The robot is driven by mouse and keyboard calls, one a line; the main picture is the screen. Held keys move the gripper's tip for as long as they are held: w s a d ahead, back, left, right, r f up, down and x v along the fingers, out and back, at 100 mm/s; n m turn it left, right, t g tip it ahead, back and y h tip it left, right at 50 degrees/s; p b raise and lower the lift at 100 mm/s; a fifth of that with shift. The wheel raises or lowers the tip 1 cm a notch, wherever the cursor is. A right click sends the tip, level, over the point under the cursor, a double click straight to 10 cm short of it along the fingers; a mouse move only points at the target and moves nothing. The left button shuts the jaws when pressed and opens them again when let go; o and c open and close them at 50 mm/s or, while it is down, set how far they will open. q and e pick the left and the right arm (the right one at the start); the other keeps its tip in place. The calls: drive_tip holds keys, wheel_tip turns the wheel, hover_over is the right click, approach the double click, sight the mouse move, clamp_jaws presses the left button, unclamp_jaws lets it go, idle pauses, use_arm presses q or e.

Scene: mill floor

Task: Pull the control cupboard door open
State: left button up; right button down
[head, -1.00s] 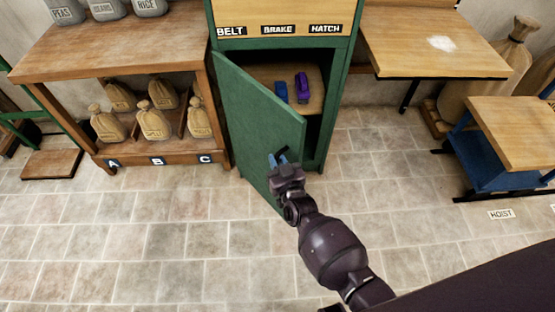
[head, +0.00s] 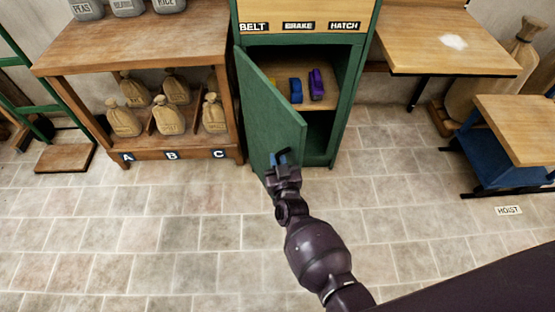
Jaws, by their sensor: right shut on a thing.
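The control cupboard (head: 345,110) is green and stands in the upper middle of the head view. Its green door (head: 268,112) is hinged on the left and stands well open, swung out towards me. My right gripper (head: 281,162) is shut on the door's dark handle (head: 287,152) near the door's free edge; the fingers hide part of the handle. My left gripper is not in view.
A wooden shelf unit (head: 140,50) with several sacks stands left of the door. A wooden table (head: 450,45) is at the right, with a blue-framed bench (head: 520,130) nearer. The tiled floor (head: 150,230) in front is clear.

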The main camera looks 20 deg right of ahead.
drive_tip(key=shift+r, duration=0.1)
drive_tip(key=c, duration=1.1)
unclamp_jaws()
drive_tip(key=shift+c, duration=0.2)
drive_tip(key=shift+s, duration=0.1)
